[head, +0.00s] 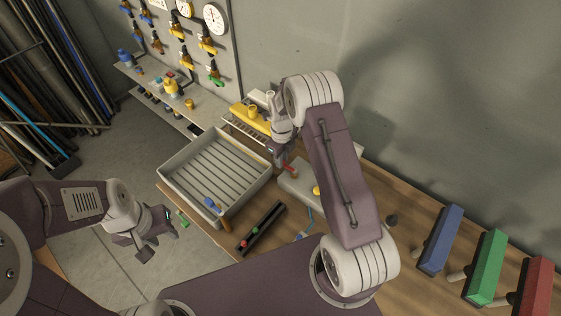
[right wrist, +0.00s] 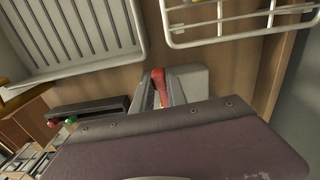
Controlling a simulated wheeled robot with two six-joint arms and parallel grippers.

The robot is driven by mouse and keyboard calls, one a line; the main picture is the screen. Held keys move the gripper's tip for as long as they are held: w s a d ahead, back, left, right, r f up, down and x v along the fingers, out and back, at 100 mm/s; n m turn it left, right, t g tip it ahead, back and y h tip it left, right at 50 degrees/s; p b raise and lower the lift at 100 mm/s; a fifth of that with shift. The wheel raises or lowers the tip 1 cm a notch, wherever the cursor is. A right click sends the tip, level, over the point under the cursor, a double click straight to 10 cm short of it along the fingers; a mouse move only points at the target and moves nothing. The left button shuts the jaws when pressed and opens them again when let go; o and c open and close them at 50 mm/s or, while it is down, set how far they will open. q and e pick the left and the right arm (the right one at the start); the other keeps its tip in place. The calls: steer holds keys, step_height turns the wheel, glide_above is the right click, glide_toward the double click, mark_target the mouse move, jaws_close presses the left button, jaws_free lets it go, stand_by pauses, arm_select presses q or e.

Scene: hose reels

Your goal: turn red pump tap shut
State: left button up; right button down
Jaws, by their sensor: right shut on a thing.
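The red pump tap (head: 290,169) is a small red lever on the pale grey pump body (head: 294,186) on the wooden bench. In the right wrist view the red lever (right wrist: 160,84) sits between the fingers. My right gripper (head: 283,160) is shut on this lever, and its fingers and housing hide part of it and of the pump. My left gripper (head: 147,250) hangs empty above the floor, left of the bench and well away from the tap. I cannot tell its jaw opening.
A slatted grey tray (head: 212,170) lies left of the pump. A white wire rack (right wrist: 225,22) stands close behind it. A black holder (head: 262,228) with red and green knobs lies in front. Blue, green and red blocks (head: 489,268) stand at the right.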

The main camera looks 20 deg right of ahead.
steer(key=shift+w+d+r+m, duration=0.15)
steer(key=shift+w+r+m, duration=0.1)
steer(key=shift+w+m, duration=0.15)
steer(key=c, duration=1.3)
jaws_free()
steer(key=shift+s+f, duration=0.1)
steer(key=shift+s, duration=0.05)
step_height(320, 180, up, 9)
steer(key=shift+r+b, duration=0.1)
steer(key=shift+b, duration=1.1)
